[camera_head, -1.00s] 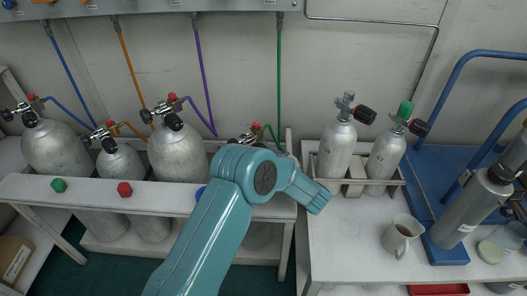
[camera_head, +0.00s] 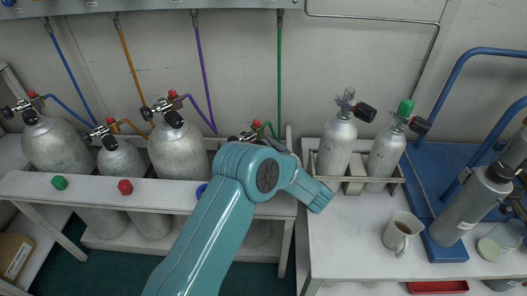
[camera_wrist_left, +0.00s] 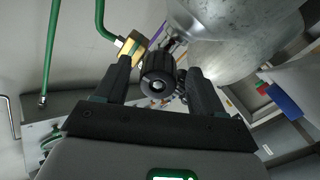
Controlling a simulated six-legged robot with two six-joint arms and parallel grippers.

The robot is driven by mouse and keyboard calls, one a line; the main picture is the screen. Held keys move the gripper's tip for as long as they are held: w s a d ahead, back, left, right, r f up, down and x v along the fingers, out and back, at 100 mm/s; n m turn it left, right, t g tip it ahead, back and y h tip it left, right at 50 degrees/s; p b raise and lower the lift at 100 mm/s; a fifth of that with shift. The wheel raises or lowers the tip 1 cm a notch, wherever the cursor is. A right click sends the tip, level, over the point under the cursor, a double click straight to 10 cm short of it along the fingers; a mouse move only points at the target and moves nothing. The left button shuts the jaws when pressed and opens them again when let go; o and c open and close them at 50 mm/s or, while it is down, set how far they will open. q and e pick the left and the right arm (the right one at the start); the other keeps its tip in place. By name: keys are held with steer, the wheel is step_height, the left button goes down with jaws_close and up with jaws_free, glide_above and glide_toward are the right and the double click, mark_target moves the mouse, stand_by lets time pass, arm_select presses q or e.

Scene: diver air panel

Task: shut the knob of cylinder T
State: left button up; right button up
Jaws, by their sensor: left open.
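In the left wrist view my left gripper (camera_wrist_left: 160,76) is open, one finger on each side of a black round knob (camera_wrist_left: 158,84). I cannot tell whether either finger touches it. Behind the knob are a valve, a brass-coloured fitting (camera_wrist_left: 131,44) with a green hose, and a silver cylinder (camera_wrist_left: 235,40). In the head view my teal arm covers most of this cylinder; its valve (camera_head: 243,137) and green hose (camera_head: 279,80) show above the arm. No letter T is readable, so I cannot confirm which cylinder is T. My right gripper is not in view.
Three more hosed cylinders stand left, one at the purple hose (camera_head: 178,152). Two unhosed cylinders (camera_head: 336,148) stand in a rack on the right bench, near a mug (camera_head: 402,232). Green (camera_head: 59,183) and red (camera_head: 125,187) knobs sit along the left bench's front rail.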

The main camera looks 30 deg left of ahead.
arm_select(q)
steer(key=p+v, duration=0.1)
steer(key=v, duration=1.4)
steer(key=shift+d, duration=0.4)
steer(key=shift+s, duration=0.15)
